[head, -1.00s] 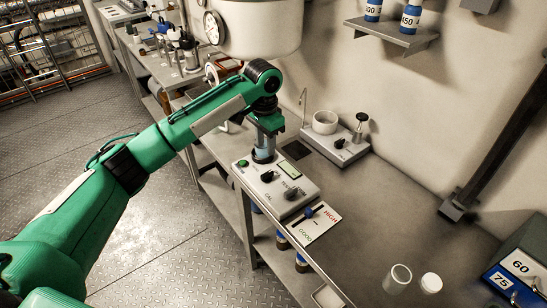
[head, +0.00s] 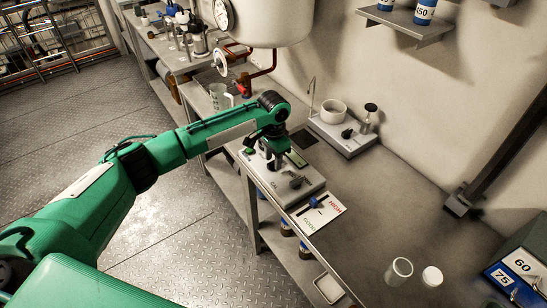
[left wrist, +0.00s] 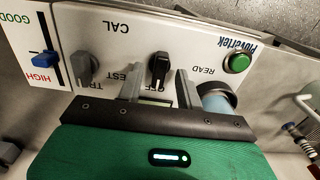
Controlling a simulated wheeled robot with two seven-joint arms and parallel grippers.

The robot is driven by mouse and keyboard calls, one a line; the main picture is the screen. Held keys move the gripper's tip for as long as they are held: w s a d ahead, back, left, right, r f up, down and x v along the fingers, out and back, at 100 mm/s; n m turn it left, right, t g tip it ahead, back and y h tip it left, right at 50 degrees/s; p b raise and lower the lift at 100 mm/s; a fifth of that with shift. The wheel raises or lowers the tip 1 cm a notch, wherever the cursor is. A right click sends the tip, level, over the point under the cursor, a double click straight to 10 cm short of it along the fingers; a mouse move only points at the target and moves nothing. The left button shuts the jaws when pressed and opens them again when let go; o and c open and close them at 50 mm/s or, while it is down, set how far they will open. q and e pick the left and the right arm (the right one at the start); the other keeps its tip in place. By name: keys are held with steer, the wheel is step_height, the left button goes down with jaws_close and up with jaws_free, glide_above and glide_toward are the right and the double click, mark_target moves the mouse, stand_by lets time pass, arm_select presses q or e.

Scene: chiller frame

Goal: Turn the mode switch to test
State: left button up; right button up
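The grey instrument box (head: 300,192) stands on the bench. In the left wrist view its panel (left wrist: 200,35) shows upside down. The black mode switch (left wrist: 160,65) sits near words that read CAL, OFF and TEST, partly covered. I cannot clearly tell which mark it points to. My left gripper (left wrist: 158,85) is open, with one finger on each side of the black switch; contact is not clear. In the head view my left gripper (head: 268,160) is over the box and hides the switch. My right gripper is not in view.
A grey trim knob (left wrist: 84,70) and a green READ button (left wrist: 237,63) flank the switch. A blue-grey cylinder (left wrist: 217,103) is close beside one finger. A GOOD/HIGH slider card (head: 318,212) lies beside the box.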

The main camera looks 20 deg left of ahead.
arm_select(q)
steer(key=shift+f, duration=0.3)
jaws_close()
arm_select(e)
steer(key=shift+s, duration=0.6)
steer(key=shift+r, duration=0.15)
